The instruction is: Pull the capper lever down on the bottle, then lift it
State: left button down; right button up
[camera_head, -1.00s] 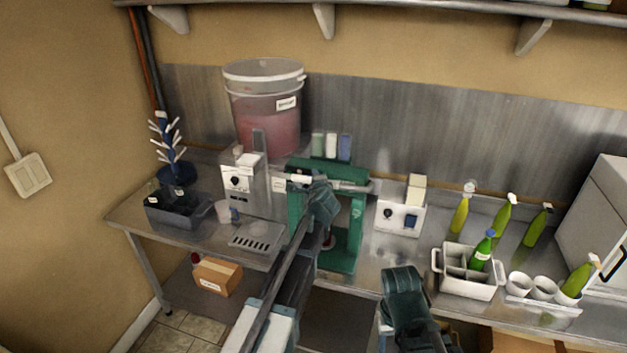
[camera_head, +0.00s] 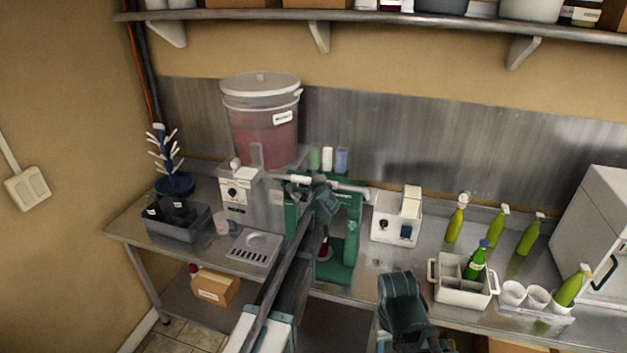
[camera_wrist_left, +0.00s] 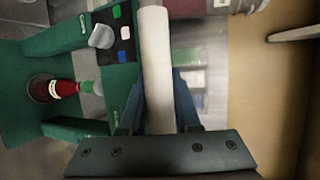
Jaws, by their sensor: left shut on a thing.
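The green capper (camera_head: 347,255) stands on the steel bench. Its pale lever (camera_head: 345,187) runs across the upper front of the frame. My left gripper (camera_head: 318,192) is at the lever; in the left wrist view its jaws (camera_wrist_left: 158,110) are shut on the white lever bar (camera_wrist_left: 156,60).
A lidded bucket (camera_head: 262,120) and a white filler unit (camera_head: 245,200) stand left of the capper. To the right are a white box (camera_head: 397,222), a bottle carrier (camera_head: 450,285), green bottles (camera_head: 500,225) and white cups (camera_head: 513,293). A shelf (camera_head: 400,18) spans above.

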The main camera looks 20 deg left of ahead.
dwell(0.7)
pick_arm(q)
jog(key=c, duration=0.6)
grip_release()
jog(key=shift+w, duration=0.1)
jog(key=p+v, duration=0.4)
jog(key=v, duration=1)
jog(key=shift+w, duration=0.1)
jog(key=shift+c, duration=0.3)
